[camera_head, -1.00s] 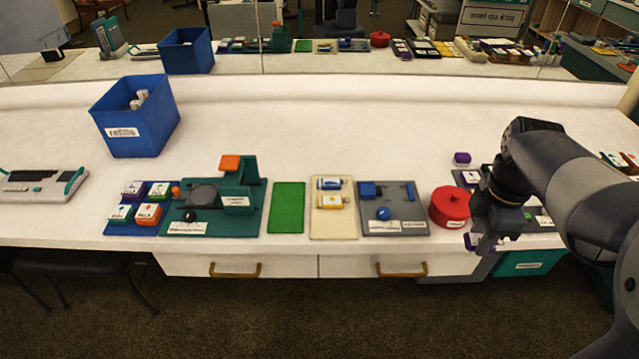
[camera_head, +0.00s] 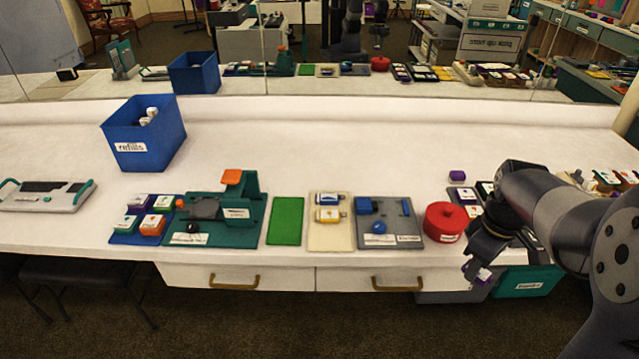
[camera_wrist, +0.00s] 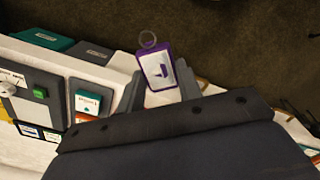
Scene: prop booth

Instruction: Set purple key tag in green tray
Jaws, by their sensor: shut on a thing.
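My gripper (camera_head: 474,266) is at the counter's front edge on the right, just in front of the red round pot. It is shut on the purple key tag (camera_head: 484,275). In the wrist view the tag (camera_wrist: 158,70) stands between my two fingertips (camera_wrist: 160,85), with a white face and a metal ring at its far end. The green tray (camera_head: 286,220) lies flat and empty on the counter, well to the left of my gripper. It does not clearly show in the wrist view.
Between the green tray and my gripper are a cream tray (camera_head: 330,240) with blue and yellow tags, a grey tray (camera_head: 405,232) and the red pot (camera_head: 444,222). A teal press (camera_head: 235,205) stands left of the green tray. A blue bin (camera_head: 143,135) stands at the left.

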